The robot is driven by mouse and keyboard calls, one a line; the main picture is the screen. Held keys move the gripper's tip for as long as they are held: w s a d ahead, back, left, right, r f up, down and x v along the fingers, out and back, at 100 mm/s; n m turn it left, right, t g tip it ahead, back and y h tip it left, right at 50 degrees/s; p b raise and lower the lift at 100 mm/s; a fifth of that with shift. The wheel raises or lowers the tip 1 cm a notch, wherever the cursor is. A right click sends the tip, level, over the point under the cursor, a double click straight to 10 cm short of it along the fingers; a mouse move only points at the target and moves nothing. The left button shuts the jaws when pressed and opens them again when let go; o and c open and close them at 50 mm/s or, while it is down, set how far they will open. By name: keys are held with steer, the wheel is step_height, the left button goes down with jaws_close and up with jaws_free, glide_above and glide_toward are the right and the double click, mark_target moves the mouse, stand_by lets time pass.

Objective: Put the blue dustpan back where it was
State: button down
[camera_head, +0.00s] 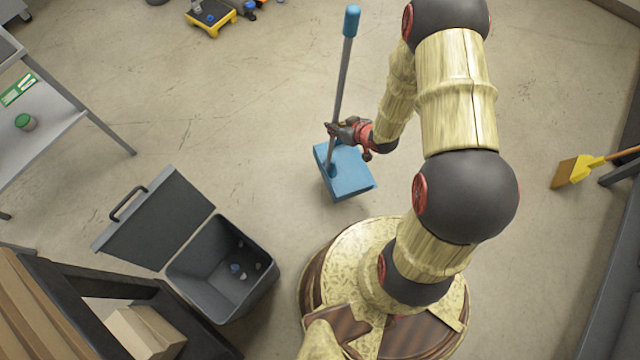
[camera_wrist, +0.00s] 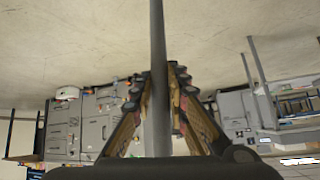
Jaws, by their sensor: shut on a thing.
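The blue dustpan (camera_head: 347,176) has a boxy blue pan and a long grey handle with a blue grip at its top. It is in the middle of the head view, with its handle tilted slightly. My gripper (camera_head: 335,131) is shut on the grey handle, a little above the pan. In the wrist view, the handle (camera_wrist: 157,60) runs between the two fingers of my gripper (camera_wrist: 160,95). The pan does not show in the wrist view. I cannot tell whether the pan touches the floor.
An open grey bin (camera_head: 222,268) with small bits inside stands at lower left, its lid (camera_head: 155,220) tipped back. A yellow broom (camera_head: 575,171) is at the right edge. A grey table (camera_head: 55,120) is at left, a yellow cart (camera_head: 211,20) at the top. The floor around the dustpan is clear.

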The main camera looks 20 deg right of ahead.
steer(key=s+a+f+n+g+y+p, duration=0.1)
steer(key=s+f+n+g+y+p, duration=0.2)
steer(key=s+f+n+p, duration=0.45)
steer(key=w+a+f+b, duration=0.3)
steer(key=a+f+b, duration=0.2)
steer(key=f, duration=0.2)
steer(key=w+a+f+m+b, duration=0.1)
steer(key=w+a+f+b, duration=0.3)
steer(key=f, duration=0.3)
steer(key=shift+w+a+b, duration=0.25)
steer(key=shift+a+b, duration=0.15)
steer(key=shift+b, duration=0.2)
steer(key=shift+f, duration=0.1)
steer(key=shift+f, duration=0.15)
steer(key=c, duration=1.7)
jaws_free()
steer(key=shift+c, duration=0.2)
